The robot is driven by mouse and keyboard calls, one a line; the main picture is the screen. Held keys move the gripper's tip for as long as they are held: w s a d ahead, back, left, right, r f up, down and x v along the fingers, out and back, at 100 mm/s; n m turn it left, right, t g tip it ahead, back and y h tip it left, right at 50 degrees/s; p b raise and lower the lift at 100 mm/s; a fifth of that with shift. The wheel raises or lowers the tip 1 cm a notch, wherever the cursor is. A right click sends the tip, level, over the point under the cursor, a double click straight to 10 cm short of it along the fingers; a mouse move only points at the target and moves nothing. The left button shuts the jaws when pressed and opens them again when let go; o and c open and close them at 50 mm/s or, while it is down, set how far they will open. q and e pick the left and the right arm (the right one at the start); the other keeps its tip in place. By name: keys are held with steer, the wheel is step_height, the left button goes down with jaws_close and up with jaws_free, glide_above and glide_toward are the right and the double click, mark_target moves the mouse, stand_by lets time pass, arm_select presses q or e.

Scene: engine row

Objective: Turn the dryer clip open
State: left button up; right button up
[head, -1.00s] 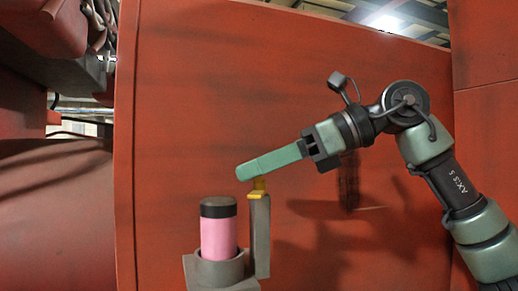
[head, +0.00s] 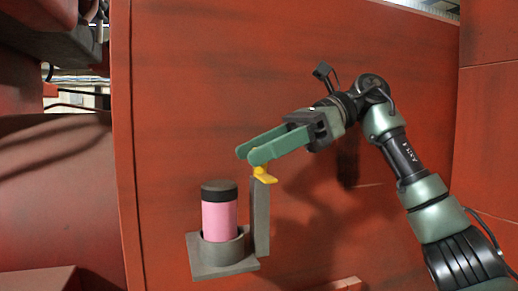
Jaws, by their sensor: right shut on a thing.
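The dryer clip (head: 264,176) is a small yellow piece on top of a grey upright post (head: 261,217). Its flat end sticks out to the right of the post's top. Beside the post, a pink cylinder with a black cap (head: 219,214), apparently the dryer, stands upright in a grey round holder (head: 222,254). My right gripper (head: 251,154) reaches in from the right with its long green fingers just at the top of the clip. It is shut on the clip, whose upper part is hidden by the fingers. My left gripper is not in view.
A large red wall panel (head: 200,80) stands close behind the holder and post. Another red panel (head: 490,120) closes off the right side. Dark red machinery is at the left edge. The space left of the pink cylinder is clear.

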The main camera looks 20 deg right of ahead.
steer(key=shift+r, duration=0.2)
steer(key=o, duration=1.4)
steer(key=shift+c, duration=0.2)
steer(key=shift+f, duration=0.1)
steer(key=shift+d, duration=0.1)
steer(key=shift+d, duration=0.25)
steer(key=v, duration=0.7)
steer(key=shift+d, duration=0.1)
